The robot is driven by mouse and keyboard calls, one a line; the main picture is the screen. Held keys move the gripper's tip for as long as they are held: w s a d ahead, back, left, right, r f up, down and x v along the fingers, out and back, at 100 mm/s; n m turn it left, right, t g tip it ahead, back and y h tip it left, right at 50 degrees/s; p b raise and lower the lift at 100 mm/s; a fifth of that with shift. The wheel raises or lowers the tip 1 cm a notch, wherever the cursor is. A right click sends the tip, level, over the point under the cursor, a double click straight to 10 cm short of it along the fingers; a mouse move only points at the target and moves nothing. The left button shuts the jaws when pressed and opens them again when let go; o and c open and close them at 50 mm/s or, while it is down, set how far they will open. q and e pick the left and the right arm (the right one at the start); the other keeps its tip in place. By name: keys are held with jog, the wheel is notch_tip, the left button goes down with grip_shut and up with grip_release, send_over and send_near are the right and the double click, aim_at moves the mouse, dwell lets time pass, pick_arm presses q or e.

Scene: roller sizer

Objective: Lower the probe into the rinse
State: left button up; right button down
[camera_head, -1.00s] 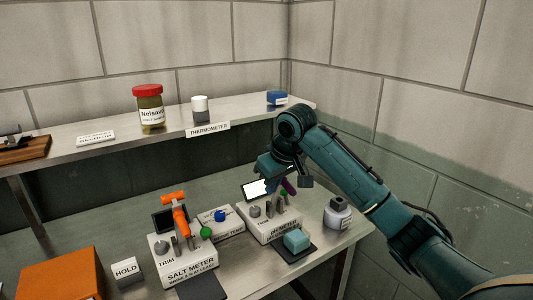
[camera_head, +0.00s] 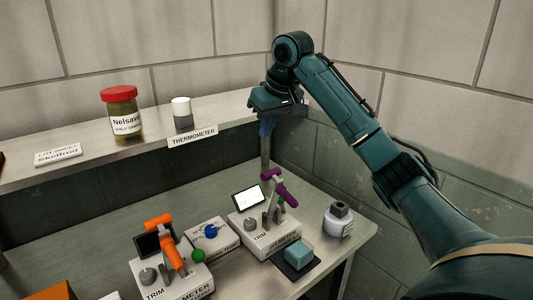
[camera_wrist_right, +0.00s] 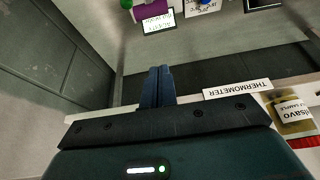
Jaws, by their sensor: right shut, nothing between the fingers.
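The purple probe arm (camera_head: 276,189) stands tilted on the right-hand meter (camera_head: 264,234), which has a small lit screen. A similar orange probe arm (camera_head: 166,242) is on the salt meter (camera_head: 181,275). A small pale bottle (camera_head: 338,220) stands right of the meters and a light-blue block (camera_head: 299,248) sits on a dark pad. I cannot tell which holds the rinse. My right gripper (camera_head: 267,128) is above and behind the purple arm, clear of it, with its blue fingers together and empty. The fingers also show in the right wrist view (camera_wrist_right: 157,87), with a purple part (camera_wrist_right: 151,10) at the top edge.
A raised shelf (camera_head: 80,170) behind the bench carries a red-lidded jar (camera_head: 121,113), a small white-capped container (camera_head: 181,112) and a thermometer label (camera_head: 192,136). A grey wall (camera_head: 440,80) stands close on the right. A small box with a blue knob (camera_head: 212,236) sits between the meters.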

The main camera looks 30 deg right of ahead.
pick_arm(q)
jog(key=shift+w+a+r+p, duration=0.2)
jog(key=shift+r+p, duration=0.2)
jog(key=shift+p, duration=0.6)
pick_arm(e)
notch_tip(320, 180, down, 9)
jog(key=shift+f, duration=0.15)
pick_arm(q)
jog(key=shift+s+f, duration=0.1)
jog(key=shift+f, duration=0.1)
pick_arm(e)
jog(key=shift+f, duration=0.1)
